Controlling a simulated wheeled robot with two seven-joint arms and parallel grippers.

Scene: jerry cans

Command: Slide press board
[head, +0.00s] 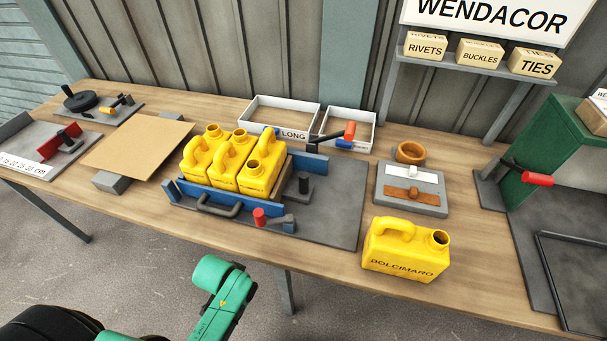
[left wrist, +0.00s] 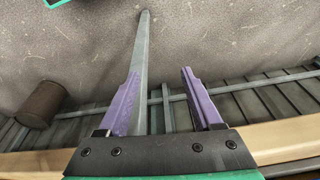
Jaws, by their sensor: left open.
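Three yellow jerry cans (head: 233,160) stand upright, close together, in a blue-walled fixture (head: 315,165) on a grey plate (head: 340,205). A thin board (head: 283,178), which looks like the press board, stands at the right side of the cans. A dark post stands to its right on the plate. I cannot tell whether the board touches the cans. My left gripper (left wrist: 160,73) shows in the left wrist view with its purple fingers apart and nothing between them. That view faces the floor, away from the fixture. My right gripper is not in view.
A fourth yellow can (head: 403,255) stands at the table's front edge. A red-knobbed lever (head: 262,217) is at the fixture's front. White bins (head: 283,112) stand behind. A tan sheet (head: 137,145) lies left. A green press frame (head: 545,150) stands right. A green arm link of mine is before the table.

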